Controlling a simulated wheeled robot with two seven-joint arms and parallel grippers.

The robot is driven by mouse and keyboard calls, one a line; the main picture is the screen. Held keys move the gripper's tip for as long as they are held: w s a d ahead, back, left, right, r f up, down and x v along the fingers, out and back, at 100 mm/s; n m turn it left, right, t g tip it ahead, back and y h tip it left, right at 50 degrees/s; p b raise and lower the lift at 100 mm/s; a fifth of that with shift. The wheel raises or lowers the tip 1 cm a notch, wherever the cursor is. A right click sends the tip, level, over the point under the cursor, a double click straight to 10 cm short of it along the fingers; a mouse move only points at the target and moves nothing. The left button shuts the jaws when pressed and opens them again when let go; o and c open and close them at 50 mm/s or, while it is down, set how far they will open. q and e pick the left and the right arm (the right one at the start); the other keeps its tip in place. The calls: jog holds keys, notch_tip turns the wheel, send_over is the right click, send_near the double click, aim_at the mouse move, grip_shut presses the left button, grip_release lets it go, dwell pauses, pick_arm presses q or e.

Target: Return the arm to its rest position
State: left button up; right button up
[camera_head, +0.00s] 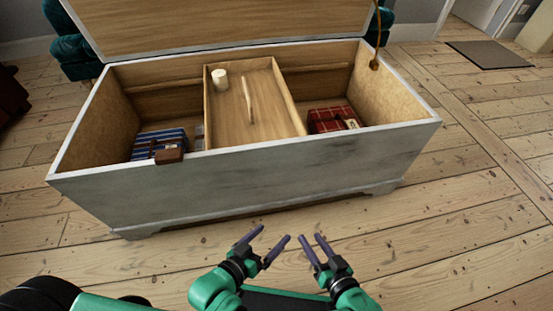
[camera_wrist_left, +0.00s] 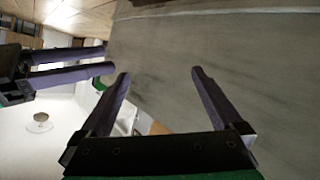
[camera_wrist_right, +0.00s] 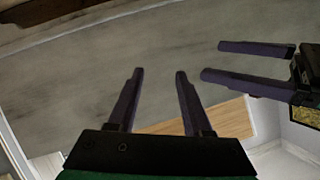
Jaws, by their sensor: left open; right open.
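My left gripper (camera_head: 268,249) is open and empty in the head view, above the floor in front of the chest. In the left wrist view its two purple fingers (camera_wrist_left: 157,82) are spread apart with nothing between them. My right gripper (camera_head: 306,246) is open and empty close beside the left one. In the right wrist view its fingers (camera_wrist_right: 159,76) are apart and hold nothing. Each wrist view also shows the other gripper at its side. Both grippers are below and clear of the chest's front wall.
An open grey-white wooden chest (camera_head: 250,180) stands ahead, lid raised. Inside are a wooden tray (camera_head: 225,115) with a pale cylinder (camera_head: 220,80) and thin stick, blue striped cloth (camera_head: 158,140) and red plaid cloth (camera_head: 330,119). A grey mat (camera_head: 488,54) lies far right. Floorboards right are clear.

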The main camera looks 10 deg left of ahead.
pick_arm(q)
notch_tip(320, 180, up, 5)
jog(key=p, duration=0.5)
pick_arm(e)
notch_tip(320, 180, up, 5)
pick_arm(q)
jog(key=s+a+r+g+y+p, duration=0.3)
jog(key=s+a+g+y+p, duration=0.3)
jog(key=s+a+p, duration=1.4)
jog(key=s+g+p, duration=0.1)
jog(key=g+p, duration=0.3)
jog(key=p, duration=1.1)
jog(key=shift+s+m+g+y, duration=0.4)
pick_arm(e)
jog(key=s+d+r+g+h, duration=0.3)
jog(key=s+d+g+h, duration=0.3)
jog(key=s+d, duration=1.4)
jog(key=s+g, duration=0.1)
jog(key=g, duration=0.3)
jog(key=shift+s+n+g+h, duration=0.4)
